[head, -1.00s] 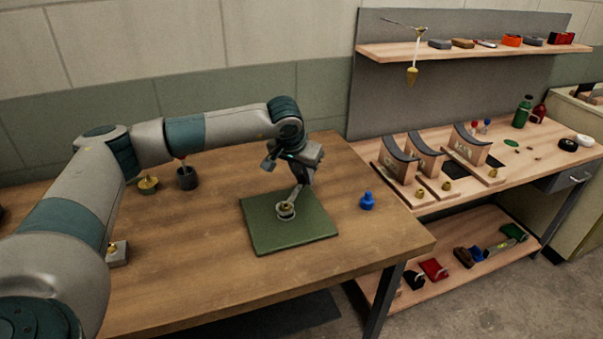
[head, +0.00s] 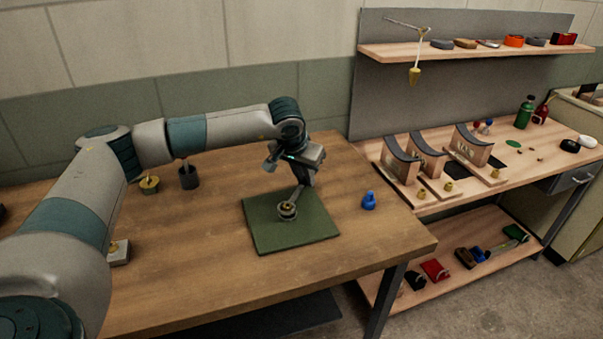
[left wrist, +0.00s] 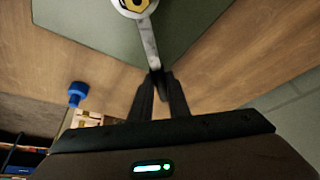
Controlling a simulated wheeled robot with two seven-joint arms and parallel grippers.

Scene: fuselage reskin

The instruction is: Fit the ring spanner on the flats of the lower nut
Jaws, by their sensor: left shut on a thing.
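My left gripper (head: 303,181) is shut on the handle of the ring spanner (left wrist: 149,45), above the green mat (head: 262,237). The spanner slopes down from the fingers to a brass-coloured nut (head: 287,207) on a round grey piece on the mat. In the left wrist view the ring end lies at the top edge, with the yellow nut (left wrist: 133,4) showing inside it. The ring appears to be around the nut, but I cannot tell how far down it sits or whether it is on the flats. My right gripper is not in view.
A blue bottle-like piece (head: 369,201) stands right of the mat. A dark cup (head: 188,177) and a brass piece (head: 149,184) stand at the back left. A small block (head: 118,253) is near my left arm. The front of the wooden table (head: 200,290) is clear.

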